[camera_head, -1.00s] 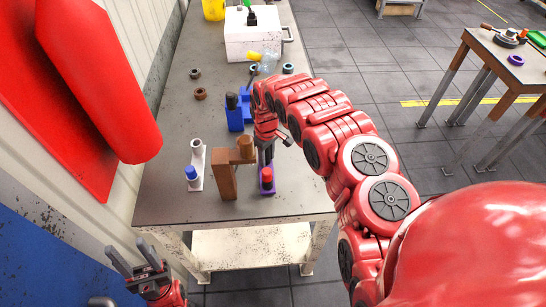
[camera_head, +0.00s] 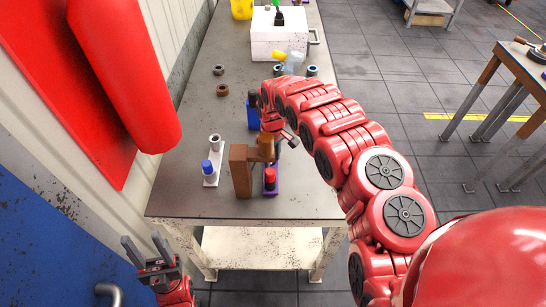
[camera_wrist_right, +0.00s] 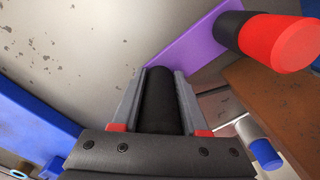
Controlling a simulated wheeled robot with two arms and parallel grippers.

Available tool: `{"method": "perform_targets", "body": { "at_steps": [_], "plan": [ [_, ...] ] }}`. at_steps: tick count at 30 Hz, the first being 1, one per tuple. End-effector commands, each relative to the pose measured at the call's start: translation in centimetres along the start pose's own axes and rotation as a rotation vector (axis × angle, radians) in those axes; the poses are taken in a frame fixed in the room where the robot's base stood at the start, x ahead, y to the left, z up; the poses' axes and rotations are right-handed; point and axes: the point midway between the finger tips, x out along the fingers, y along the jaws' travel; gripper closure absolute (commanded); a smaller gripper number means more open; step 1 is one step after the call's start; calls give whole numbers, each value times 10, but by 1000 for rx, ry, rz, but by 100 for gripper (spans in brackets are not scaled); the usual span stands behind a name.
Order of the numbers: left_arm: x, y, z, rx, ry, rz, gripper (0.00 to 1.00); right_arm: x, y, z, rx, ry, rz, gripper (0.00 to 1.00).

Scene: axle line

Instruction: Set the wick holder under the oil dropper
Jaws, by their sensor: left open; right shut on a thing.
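The wick holder is a purple plate (camera_head: 272,189) with a red-topped black post (camera_head: 270,174); its plate also shows in the right wrist view (camera_wrist_right: 190,50). My right gripper (camera_wrist_right: 160,82) is shut on a black upright post (camera_wrist_right: 159,105) at one end of this plate. The oil dropper looks to be the brown stand (camera_head: 240,172) with a side arm and a brown cylinder (camera_head: 264,148). The red top appears just below that cylinder in the head view; I cannot tell whether it is directly beneath. My left gripper (camera_head: 146,245) is open and empty, off the table's front edge.
A white plate (camera_head: 211,178) with a blue-topped post and a grey ring stands left of the stand. A blue block (camera_head: 253,115) is behind. The front left tabletop is clear.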

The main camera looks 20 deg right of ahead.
Motion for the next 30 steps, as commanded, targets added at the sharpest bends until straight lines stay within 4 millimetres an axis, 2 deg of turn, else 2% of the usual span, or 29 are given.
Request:
{"method": "perform_targets", "body": {
  "at_steps": [20, 21, 27, 30],
  "plan": [
    [-8, 0, 1, 0, 0, 0, 50, 12, 0, 0, 0, 1, 1, 100],
    [-8, 0, 1, 0, 0, 0, 50, 12, 0, 0, 0, 1, 1, 55],
    [-7, 0, 1, 0, 0, 0, 50, 11, 0, 0, 0, 0, 0, 22],
    [-7, 0, 1, 0, 0, 0, 50, 11, 0, 0, 0, 0, 0, 22]
  ]
}}
